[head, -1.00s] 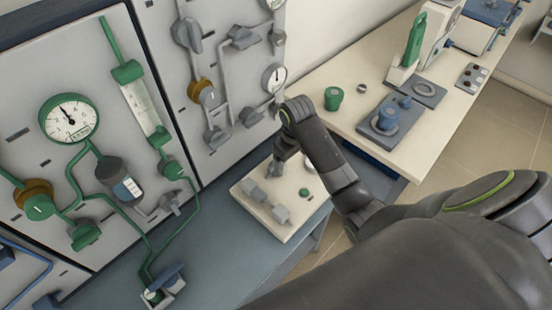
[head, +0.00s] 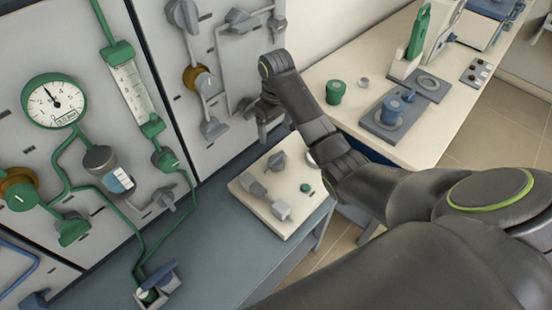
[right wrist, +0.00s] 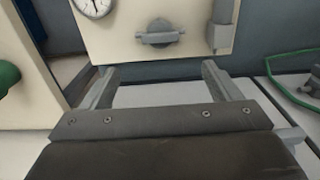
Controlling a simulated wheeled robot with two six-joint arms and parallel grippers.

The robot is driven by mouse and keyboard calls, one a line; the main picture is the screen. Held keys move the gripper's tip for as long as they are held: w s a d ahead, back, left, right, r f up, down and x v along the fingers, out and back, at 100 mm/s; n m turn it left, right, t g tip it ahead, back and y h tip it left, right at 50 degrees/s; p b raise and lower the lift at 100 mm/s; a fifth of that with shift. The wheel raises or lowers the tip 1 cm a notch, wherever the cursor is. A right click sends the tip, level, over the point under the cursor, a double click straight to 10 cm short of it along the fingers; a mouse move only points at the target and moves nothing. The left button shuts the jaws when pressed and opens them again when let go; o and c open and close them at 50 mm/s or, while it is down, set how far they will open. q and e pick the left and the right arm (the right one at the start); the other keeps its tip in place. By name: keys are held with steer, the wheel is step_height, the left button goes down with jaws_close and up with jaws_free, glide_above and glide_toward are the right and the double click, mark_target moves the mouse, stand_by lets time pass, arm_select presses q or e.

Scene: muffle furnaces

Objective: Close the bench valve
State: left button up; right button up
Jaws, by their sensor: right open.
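A cream box (head: 244,204) stands on the blue-grey bench. A grey valve handle (head: 277,161) sits at its back edge; I take this for the bench valve. It also shows in the right wrist view as a grey bar handle (right wrist: 158,37) on the cream face, beyond the fingertips. My right gripper (head: 263,132) is above and behind the box, close to the wall panel. In the right wrist view its fingers (right wrist: 162,80) are wide apart with nothing between them, apart from the handle. My left gripper is not in view.
The box also carries a round gauge (right wrist: 94,6), grey fittings (head: 281,210) and a green button (head: 304,187). Wall panels with pipes and a green gauge (head: 53,100) stand left. A cream table (head: 446,112) with a green cup (head: 335,92) is right.

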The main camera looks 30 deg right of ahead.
steer(key=b, duration=0.4)
glide_above(276, 156)
step_height(276, 156, down, 5)
steer(key=shift+s+r, duration=0.1)
step_height(276, 156, down, 8)
steer(key=shift+r+p, duration=0.1)
steer(key=shift+p, duration=0.6)
steer(key=c, duration=1)
